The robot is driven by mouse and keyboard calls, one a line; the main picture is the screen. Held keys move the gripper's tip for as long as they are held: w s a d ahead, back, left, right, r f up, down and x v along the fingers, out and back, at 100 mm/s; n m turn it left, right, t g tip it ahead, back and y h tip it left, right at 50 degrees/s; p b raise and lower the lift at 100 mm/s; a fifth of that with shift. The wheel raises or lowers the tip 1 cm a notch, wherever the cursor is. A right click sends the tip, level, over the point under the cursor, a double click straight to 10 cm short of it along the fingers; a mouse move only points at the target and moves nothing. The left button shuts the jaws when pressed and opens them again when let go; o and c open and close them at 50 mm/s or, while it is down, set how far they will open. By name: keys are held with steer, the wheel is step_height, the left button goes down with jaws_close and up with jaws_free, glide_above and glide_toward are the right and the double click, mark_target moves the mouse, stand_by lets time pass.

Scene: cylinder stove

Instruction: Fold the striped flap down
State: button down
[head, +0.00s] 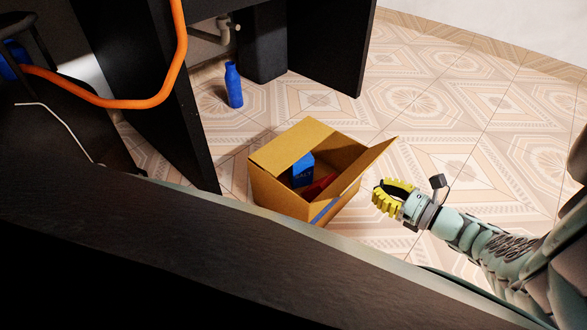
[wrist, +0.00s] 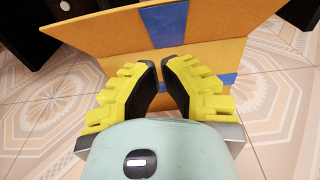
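An open cardboard box (head: 285,195) sits on the tiled floor. Its right flap (head: 371,163) stands up and leans outward, toward my gripper. In the wrist view this striped flap (wrist: 110,32) spans the top of the picture, with a wide blue stripe (wrist: 165,22) across its middle. My gripper (head: 380,192) has yellow ribbed fingers and is just right of the box, outside the flap. In the wrist view the fingertips (wrist: 160,68) are drawn together with nothing visible between them, pointing at the flap's side of the box. Whether they touch the cardboard I cannot tell.
A blue carton (head: 302,170) and a red item (head: 320,186) lie inside the box. Another flap (head: 292,146) covers its far left part. A blue bottle (head: 233,86) stands behind. A dark counter (head: 180,240) crosses the foreground. Floor to the right is clear.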

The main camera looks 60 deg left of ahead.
mark_target(370, 166)
steer(key=shift+s+a+r+p, duration=0.2)
steer(key=shift+a+r+p, duration=0.15)
steer(key=shift+a+r, duration=0.35)
steer(key=shift+s+a+r+p, duration=0.2)
steer(key=shift+a+r+p, duration=0.15)
steer(key=shift+a+r, duration=0.35)
steer(key=shift+a+f, duration=0.1)
steer(key=shift+f, duration=0.05)
steer(key=shift+a+r+t+h+p, duration=0.15)
steer(key=shift+r+h+p, duration=0.1)
steer(key=shift+h+p, duration=0.5)
steer(key=shift+a+r+t+h+p, duration=0.2)
steer(key=shift+h+p, duration=0.25)
steer(key=shift+p, duration=0.6)
steer(key=shift+r+h+p, duration=0.25)
steer(key=shift+h+p, duration=0.05)
steer(key=shift+p, duration=0.3)
steer(key=shift+a+r+p, duration=0.1)
steer(key=shift+r+p, duration=0.1)
steer(key=shift+p, duration=0.45)
steer(key=shift+s+a+p, duration=0.15)
steer(key=shift+p, duration=0.4)
